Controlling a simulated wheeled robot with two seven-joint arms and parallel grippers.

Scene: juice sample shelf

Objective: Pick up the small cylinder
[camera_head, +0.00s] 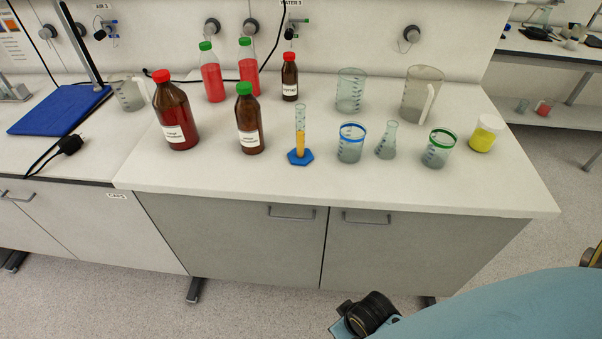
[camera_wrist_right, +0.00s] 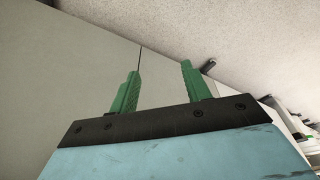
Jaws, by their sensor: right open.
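The small cylinder (camera_head: 300,136) is a narrow graduated cylinder with orange liquid and a blue hexagonal base. It stands upright near the front edge of the bench in the head view. My right gripper (camera_wrist_right: 161,88) shows in the right wrist view with its two green fingers apart and nothing between them. It faces the grey cabinet front and the floor, away from the cylinder. In the head view only part of my right arm shows at the lower right. My left gripper is in neither view.
A brown bottle with a green cap (camera_head: 250,119) stands left of the cylinder, and a blue-rimmed beaker (camera_head: 350,143) stands right. A small flask (camera_head: 387,140), a green-rimmed beaker (camera_head: 438,148) and a yellow jar (camera_head: 486,133) stand farther right. The bench top (camera_head: 230,178) is clear along its front.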

